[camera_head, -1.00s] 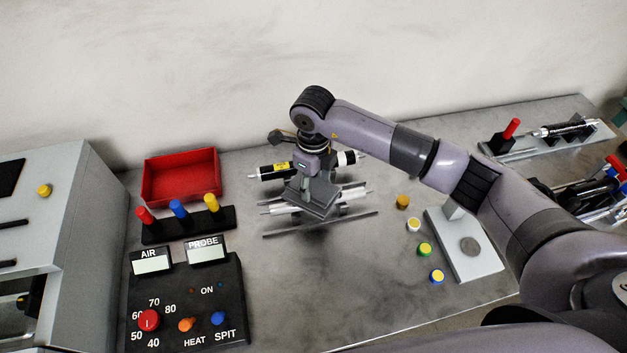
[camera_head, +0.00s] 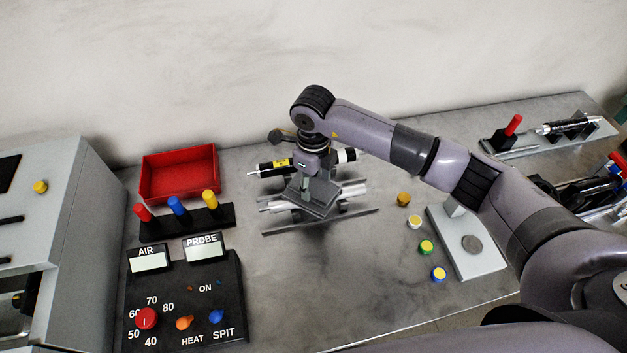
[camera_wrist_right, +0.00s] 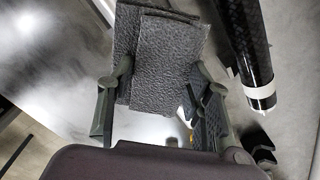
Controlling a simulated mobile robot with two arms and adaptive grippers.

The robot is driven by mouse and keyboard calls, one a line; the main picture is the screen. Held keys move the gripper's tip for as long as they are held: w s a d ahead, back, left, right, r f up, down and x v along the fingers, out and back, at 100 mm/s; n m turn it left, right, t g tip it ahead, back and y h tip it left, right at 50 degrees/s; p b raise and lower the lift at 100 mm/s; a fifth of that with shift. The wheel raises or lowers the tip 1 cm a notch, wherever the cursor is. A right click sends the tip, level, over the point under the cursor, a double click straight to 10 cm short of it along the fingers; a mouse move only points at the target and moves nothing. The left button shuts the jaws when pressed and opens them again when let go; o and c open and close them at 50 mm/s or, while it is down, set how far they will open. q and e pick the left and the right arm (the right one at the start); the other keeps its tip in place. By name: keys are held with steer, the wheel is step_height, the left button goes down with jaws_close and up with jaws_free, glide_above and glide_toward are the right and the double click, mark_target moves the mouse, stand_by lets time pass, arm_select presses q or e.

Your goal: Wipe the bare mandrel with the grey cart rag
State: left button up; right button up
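The bare mandrel (camera_head: 277,206) is a silver bar lying level on a low stand on the bench, and its right end shows past the rag. The grey rag (camera_head: 316,203) lies over the mandrel's middle and hides that part. My right gripper (camera_head: 307,184) is above the mandrel, pointing down and shut on the rag. In the right wrist view the folded, textured rag (camera_wrist_right: 162,58) sits between the fingers of the right gripper (camera_wrist_right: 155,95). I cannot tell how firmly the rag touches the metal. My left gripper is not in view.
A red bin (camera_head: 180,174), a rack of coloured handles (camera_head: 187,222) and a control box (camera_head: 183,300) stand left. Several coloured caps and a grey plate (camera_head: 470,262) lie right. The front middle bench is clear.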

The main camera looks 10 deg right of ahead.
steer(key=shift+o, duration=1)
steer(key=shift+r, duration=0.35)
steer(key=shift+c, duration=0.5)
steer(key=c, duration=0.7)
